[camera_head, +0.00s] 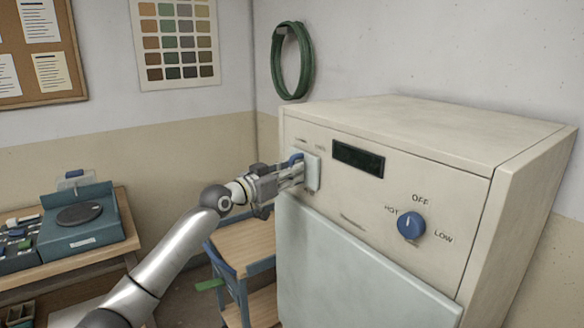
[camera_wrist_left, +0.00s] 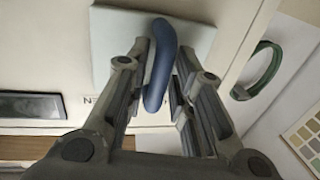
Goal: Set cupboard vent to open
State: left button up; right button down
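The vent control on the front of the pale cupboard (camera_head: 385,165) is a light plate (camera_head: 313,172) with a blue lever (camera_head: 296,158). My left gripper (camera_head: 298,172) is at this plate, its fingers on either side of the lever. The lever stands slightly tilted there. Lettering beside the plate is partly hidden by a finger, and the small labels in the head view are too small to read. My right gripper is not in view.
A dark display (camera_head: 358,158) and a blue knob (camera_head: 411,226) marked OFF, LOW and HOT are on the same front. A green hose coil (camera_head: 292,60) hangs on the wall. A small wooden table (camera_head: 247,240) stands beside the cupboard, below my left arm.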

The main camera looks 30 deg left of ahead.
pick_arm(q)
jog(key=shift+w+d, duration=0.1)
jog(key=shift+w, duration=0.2)
jog(key=shift+c, duration=0.5)
grip_shut()
